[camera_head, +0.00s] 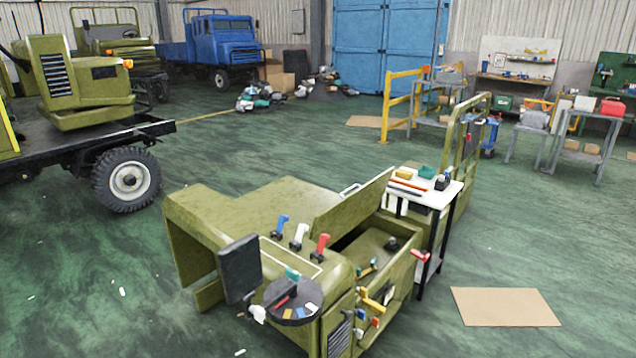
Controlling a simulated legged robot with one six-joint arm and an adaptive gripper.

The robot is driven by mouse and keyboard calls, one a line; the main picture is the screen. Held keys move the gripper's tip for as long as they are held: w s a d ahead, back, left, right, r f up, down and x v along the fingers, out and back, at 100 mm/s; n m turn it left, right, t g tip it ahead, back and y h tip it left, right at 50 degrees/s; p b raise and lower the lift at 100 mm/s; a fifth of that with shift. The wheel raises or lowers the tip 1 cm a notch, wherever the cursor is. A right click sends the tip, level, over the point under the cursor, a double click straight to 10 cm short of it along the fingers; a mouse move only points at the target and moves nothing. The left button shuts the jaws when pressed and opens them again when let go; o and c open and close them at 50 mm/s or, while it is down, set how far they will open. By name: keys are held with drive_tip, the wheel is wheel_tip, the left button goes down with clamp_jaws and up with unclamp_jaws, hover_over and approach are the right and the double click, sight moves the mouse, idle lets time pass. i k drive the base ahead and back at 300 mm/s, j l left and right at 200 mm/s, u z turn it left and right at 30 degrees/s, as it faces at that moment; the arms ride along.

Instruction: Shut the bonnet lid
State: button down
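An olive-green chassis body (262,205) stands in the middle of the floor. Its bonnet lid (350,207) is a flat olive panel, raised and tilted up along the bay's far left side. The engine bay (372,248) beside it is open, with a small dark knob (391,244) inside. Blue, white and red levers (299,236) stand on the body in front of the lid. My gripper is not in view.
A dark upright panel (240,268) and a round tray of small parts (292,301) are at the body's near end. Coloured handles (372,305) stick out on its right. A white-topped tool table (408,190) stands close behind the bay. Floor around a cardboard sheet (505,307) is clear.

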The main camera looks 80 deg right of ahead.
sight(336, 221)
drive_tip(key=k+l+u, duration=0.25)
drive_tip(key=u, duration=0.25)
drive_tip(key=k+u, duration=1.4)
drive_tip(key=k, duration=0.25)
drive_tip(key=k+j+u, duration=0.1)
drive_tip(key=k+u, duration=0.3)
drive_tip(key=k, duration=0.25)
drive_tip(key=k+u, duration=0.3)
drive_tip(key=k+j+u, duration=0.3)
drive_tip(key=k+l+z, duration=0.25)
drive_tip(key=z, duration=0.65)
drive_tip(key=l+z, duration=0.15)
drive_tip(key=z, duration=0.4)
drive_tip(key=l+z, duration=0.1)
drive_tip(key=z, duration=0.95)
drive_tip(key=l+z, duration=0.15)
drive_tip(key=z, duration=0.85)
drive_tip(key=l+z, duration=0.1)
drive_tip(key=z, duration=0.45)
drive_tip(key=i+z, duration=0.1)
drive_tip(key=z, duration=0.4)
